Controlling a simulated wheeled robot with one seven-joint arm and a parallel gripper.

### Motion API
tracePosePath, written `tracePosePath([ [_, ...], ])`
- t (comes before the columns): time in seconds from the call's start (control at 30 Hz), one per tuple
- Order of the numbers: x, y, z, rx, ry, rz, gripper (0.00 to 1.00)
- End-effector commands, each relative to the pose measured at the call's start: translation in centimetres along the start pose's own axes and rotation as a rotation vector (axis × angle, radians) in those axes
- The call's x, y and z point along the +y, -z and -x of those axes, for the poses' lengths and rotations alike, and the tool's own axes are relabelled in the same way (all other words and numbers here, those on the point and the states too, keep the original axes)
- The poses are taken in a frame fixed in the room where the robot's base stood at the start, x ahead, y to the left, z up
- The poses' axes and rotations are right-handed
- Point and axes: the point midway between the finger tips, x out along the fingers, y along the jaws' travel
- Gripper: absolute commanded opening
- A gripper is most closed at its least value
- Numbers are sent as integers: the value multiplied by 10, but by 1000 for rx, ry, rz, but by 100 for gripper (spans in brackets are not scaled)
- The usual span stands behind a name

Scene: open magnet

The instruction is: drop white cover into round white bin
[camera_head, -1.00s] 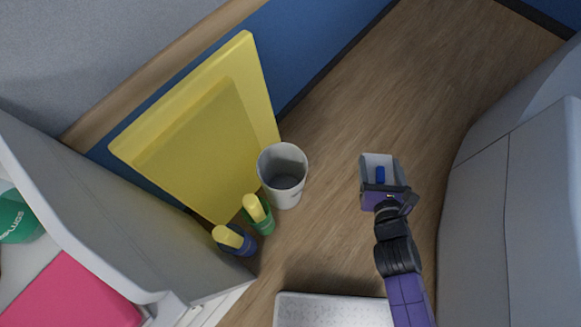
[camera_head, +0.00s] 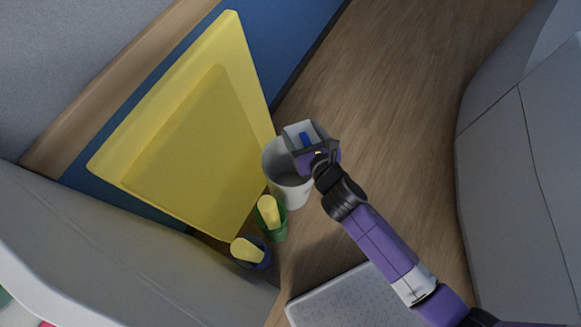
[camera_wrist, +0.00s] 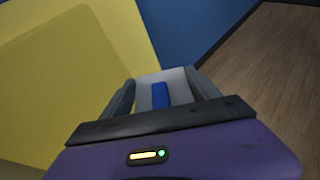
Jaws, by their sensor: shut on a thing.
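The round white bin (camera_head: 294,192) stands on the floor beside the yellow panel, partly hidden by my gripper. My gripper (camera_head: 309,147) is over the bin's right rim in the head view. It is shut on the white cover (camera_head: 292,135), a pale grey-white piece with a blue bar on it. In the wrist view the white cover (camera_wrist: 176,76) sits between the two dark fingers. The bin does not show in the wrist view. I cannot tell how high the cover is above the rim.
Yellow padded panels (camera_head: 190,150) lean against the blue wall left of the bin. A green container (camera_head: 272,222) and a blue container (camera_head: 251,253) with yellow contents stand below it. A speckled grey-white slab (camera_head: 350,300) lies nearer. Wooden floor on the right is clear.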

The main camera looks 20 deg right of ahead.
Motion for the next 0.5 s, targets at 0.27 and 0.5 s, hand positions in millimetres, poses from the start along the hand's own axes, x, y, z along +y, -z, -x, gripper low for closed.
tracePosePath([
  [0.27, 1, 73, -60, -1, 37, -17, 32],
  [0.5, 2, 112, -98, -2, 65, -28, 32],
])
